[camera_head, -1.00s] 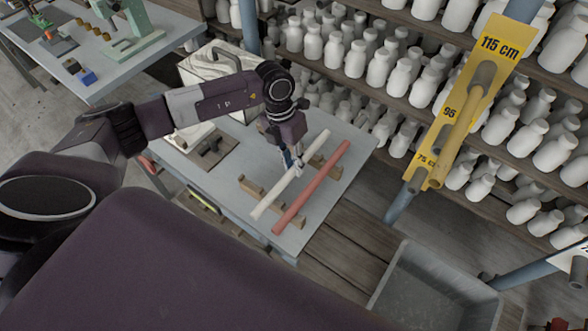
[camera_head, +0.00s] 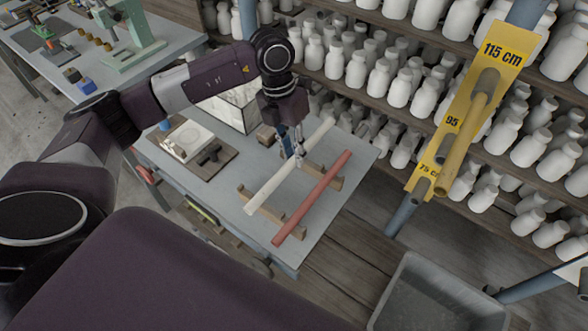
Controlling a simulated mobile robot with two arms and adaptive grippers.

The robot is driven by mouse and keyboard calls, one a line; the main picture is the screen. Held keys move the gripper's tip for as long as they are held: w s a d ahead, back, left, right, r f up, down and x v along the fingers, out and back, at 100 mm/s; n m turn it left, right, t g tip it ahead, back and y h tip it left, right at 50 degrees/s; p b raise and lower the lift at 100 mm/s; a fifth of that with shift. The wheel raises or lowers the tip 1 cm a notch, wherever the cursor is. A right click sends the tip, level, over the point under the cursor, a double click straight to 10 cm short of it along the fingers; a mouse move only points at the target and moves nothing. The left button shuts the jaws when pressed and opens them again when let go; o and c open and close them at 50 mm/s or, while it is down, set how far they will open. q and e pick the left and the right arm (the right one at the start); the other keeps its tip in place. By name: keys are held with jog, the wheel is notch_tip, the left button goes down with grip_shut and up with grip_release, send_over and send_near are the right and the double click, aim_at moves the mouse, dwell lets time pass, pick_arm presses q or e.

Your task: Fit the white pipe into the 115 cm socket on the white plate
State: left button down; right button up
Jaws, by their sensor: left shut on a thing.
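The white pipe (camera_head: 273,187) is held in my left gripper (camera_head: 299,161), which is shut on it near its middle. The pipe is tilted across the picture, seemingly just above the wooden cradles (camera_head: 262,210); the exact gap is hard to tell. A yellow plate (camera_head: 497,50) marked 115 cm, 95 and 75 cm stands on a blue post at right. A yellow pipe (camera_head: 462,135) sticks out from its 115 cm socket. My right gripper is not in view.
A red pipe (camera_head: 312,198) lies on the cradles close beside the white pipe. The grey table (camera_head: 215,200) also bears a small board (camera_head: 196,143) and a boxy block. Shelves of white bottles (camera_head: 400,88) stand behind. A grey bin (camera_head: 425,295) stands at lower right.

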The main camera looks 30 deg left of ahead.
aim_at(294, 156)
pick_arm(q)
notch_tip(294, 156, up, 12)
jog(key=b, duration=0.1)
jog(key=shift+f+b, duration=0.25)
jog(key=shift+b, duration=0.15)
